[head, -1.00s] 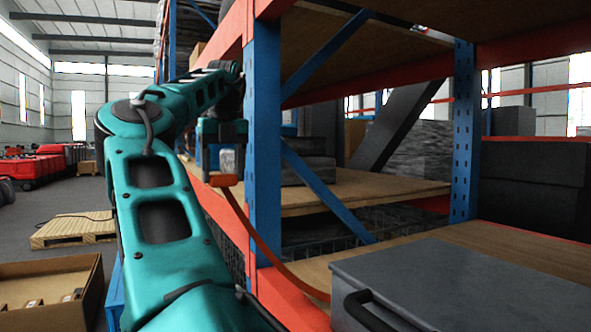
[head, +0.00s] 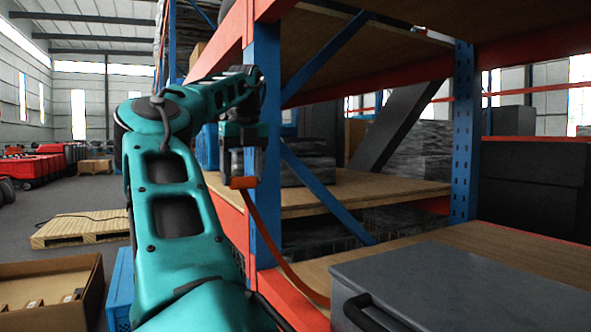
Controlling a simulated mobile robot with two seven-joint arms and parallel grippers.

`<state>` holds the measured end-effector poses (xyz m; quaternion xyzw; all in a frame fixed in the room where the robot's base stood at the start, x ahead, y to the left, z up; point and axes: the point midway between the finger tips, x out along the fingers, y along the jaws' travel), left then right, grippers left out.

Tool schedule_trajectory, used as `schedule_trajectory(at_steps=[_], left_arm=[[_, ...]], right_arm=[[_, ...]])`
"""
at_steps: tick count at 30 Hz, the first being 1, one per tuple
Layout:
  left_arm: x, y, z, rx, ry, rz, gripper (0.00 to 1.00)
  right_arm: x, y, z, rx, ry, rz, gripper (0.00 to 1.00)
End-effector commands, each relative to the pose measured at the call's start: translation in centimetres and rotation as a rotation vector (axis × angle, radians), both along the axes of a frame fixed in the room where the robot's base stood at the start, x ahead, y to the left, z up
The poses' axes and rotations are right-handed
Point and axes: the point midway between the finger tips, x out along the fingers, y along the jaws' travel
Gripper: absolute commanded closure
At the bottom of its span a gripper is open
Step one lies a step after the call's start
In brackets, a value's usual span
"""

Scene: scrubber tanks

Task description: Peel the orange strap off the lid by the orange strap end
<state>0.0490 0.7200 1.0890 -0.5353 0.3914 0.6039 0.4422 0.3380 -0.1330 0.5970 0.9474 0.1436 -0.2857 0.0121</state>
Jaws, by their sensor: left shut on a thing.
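My left gripper (head: 238,172) hangs down from the teal arm in front of the blue shelf post and is shut on the orange strap end (head: 243,183). The orange strap (head: 272,243) runs from it in a slack curve down to the right. It meets the left side of the grey box with its lid (head: 430,280) at the lower right. How the strap is fixed there is hard to tell. A black handle (head: 362,312) is on the box's near side. My right gripper is not in view.
The blue post (head: 266,130) and the orange shelf beam (head: 300,300) stand close to the arm and strap. The box rests on a wooden shelf (head: 480,240). A cardboard box (head: 90,280) and a pallet (head: 80,230) are on the left.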

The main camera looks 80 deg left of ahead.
Motion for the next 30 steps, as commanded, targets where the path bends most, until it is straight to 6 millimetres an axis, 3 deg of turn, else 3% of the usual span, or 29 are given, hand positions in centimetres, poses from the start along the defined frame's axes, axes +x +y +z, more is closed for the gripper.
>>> schedule_trajectory(at_steps=[30], left_arm=[[7.1, 0.7, 0.2, 0.000, 0.001, -0.001, 0.59]], right_arm=[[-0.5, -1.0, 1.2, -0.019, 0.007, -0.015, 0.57]])
